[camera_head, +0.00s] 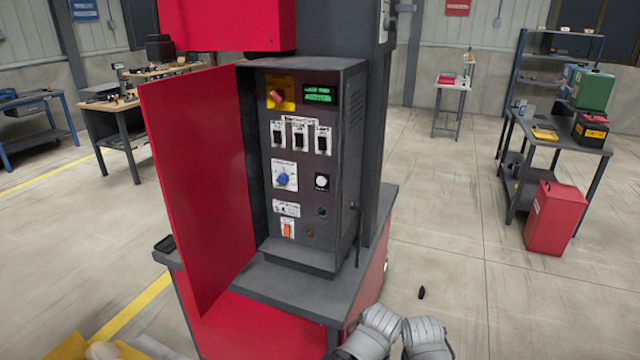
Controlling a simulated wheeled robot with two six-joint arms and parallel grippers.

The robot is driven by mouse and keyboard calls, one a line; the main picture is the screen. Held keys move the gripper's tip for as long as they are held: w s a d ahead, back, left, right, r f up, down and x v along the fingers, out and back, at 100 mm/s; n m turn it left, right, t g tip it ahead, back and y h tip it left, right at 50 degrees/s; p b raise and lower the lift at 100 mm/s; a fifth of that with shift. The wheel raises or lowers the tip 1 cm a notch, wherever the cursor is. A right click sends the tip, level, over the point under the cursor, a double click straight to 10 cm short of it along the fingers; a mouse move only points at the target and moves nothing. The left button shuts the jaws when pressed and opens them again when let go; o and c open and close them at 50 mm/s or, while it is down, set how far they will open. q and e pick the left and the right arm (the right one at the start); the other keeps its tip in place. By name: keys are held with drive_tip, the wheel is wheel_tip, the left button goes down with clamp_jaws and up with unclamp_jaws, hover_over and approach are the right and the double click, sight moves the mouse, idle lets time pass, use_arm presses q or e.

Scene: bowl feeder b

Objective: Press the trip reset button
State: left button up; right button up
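A dark grey control box (346,120) stands on the grey ledge of a red machine, its red door (196,180) swung open to the left. On its panel are a white round button (322,182) and, below it, a small dark round button (322,212). Their labels are too small to read, so I cannot tell which one is the trip reset. A blue rotary knob (283,178), an orange rocker switch (288,230) and a small reddish round part (310,234) are nearby. Neither of my grippers shows clearly; rounded grey parts, seemingly mine, show at the bottom edge.
Above are a red knob on a yellow plate (280,92), a lit green display (319,94) and three dark switches (300,137). The grey ledge (300,285) juts out below the box. A small black object (421,292) shows against open floor at right.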

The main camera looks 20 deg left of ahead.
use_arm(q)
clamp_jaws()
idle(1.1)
